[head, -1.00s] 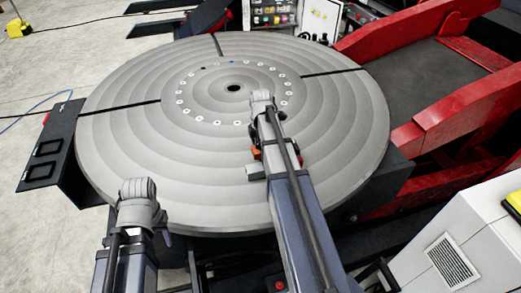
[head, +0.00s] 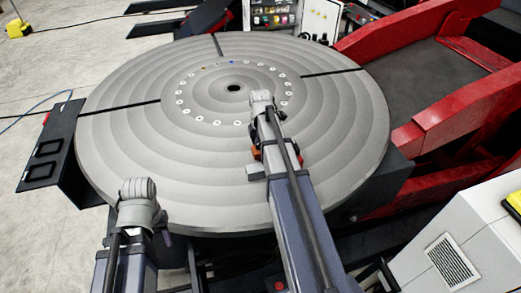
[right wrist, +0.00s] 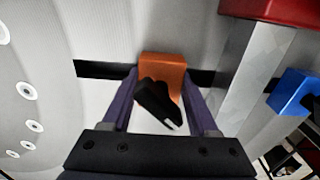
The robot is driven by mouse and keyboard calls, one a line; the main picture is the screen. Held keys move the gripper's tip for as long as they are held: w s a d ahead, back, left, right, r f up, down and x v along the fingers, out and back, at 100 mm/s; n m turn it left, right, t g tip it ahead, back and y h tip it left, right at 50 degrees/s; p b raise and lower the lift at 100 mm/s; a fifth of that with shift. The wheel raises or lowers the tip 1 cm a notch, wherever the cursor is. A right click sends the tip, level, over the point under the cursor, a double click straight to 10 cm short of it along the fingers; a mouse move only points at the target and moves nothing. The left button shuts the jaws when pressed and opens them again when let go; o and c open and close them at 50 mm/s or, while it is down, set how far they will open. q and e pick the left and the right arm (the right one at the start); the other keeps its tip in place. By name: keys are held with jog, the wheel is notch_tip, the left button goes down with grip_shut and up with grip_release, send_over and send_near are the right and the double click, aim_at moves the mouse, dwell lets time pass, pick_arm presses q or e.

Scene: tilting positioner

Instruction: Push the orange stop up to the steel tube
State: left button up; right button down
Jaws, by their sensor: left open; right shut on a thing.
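The orange stop (right wrist: 163,68) sits on the grey round table, over a black slot, in the right wrist view. A black handle (right wrist: 155,103) is on its near side. My right gripper (right wrist: 161,95) is shut on the stop, with one purple finger at each side. The steel tube (right wrist: 252,70) is to the right of the stop, with a narrow gap between them. In the head view a bit of orange (head: 256,154) and a grey bar end (head: 253,173) show beside my right arm, which hides the rest. My left gripper (head: 167,239) is open and empty at the table's near-left edge, mostly hidden by its wrist.
The round table (head: 130,100) has dark radial slots and a ring of pale holes. A red part (right wrist: 285,8) and a blue block (right wrist: 295,92) are near the tube. A red frame (head: 450,110) and a white cabinet (head: 455,240) stand at the right. The table's left half is clear.

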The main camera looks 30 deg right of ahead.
jog(key=shift+s, duration=0.25)
dwell(0.4)
jog(key=shift+s+a, duration=0.2)
jog(key=shift+s, duration=0.5)
jog(key=shift+s+a, duration=0.15)
jog(key=shift+s, duration=0.5)
jog(key=shift+w, duration=0.25)
dwell(0.4)
jog(key=shift+s, duration=0.15)
dwell(1.1)
dwell(1.3)
dwell(2.4)
